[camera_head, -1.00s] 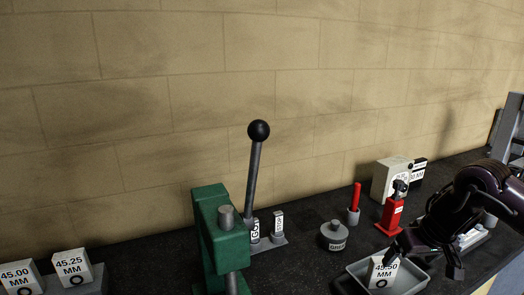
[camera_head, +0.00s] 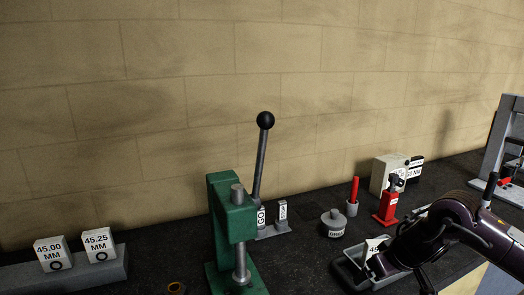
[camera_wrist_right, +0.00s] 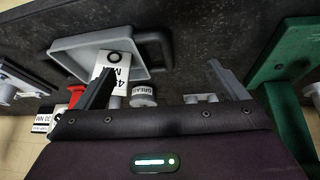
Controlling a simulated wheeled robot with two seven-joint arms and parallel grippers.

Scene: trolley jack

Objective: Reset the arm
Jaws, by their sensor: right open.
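My right arm enters from the right in the head view, and its open gripper (camera_head: 400,276) is low over the right end of the bench, at the grey tray (camera_head: 345,272). In the right wrist view the open fingers (camera_wrist_right: 160,66) are wide apart with nothing gripped between them. A white 45.50 mm block (camera_wrist_right: 119,66) in the tray shows beside the left finger and is partly hidden by it. The green press (camera_head: 228,225) stands at the centre, its black-knobbed lever (camera_head: 262,155) nearly upright. My left gripper is not in view.
White blocks marked 45.00 (camera_head: 52,252) and 45.25 (camera_head: 99,245) sit on a grey stand at the left. A grey lidded pot (camera_head: 333,224), a red pin in a cup (camera_head: 353,195) and a red tool (camera_head: 387,208) stand behind the tray. A wall is behind.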

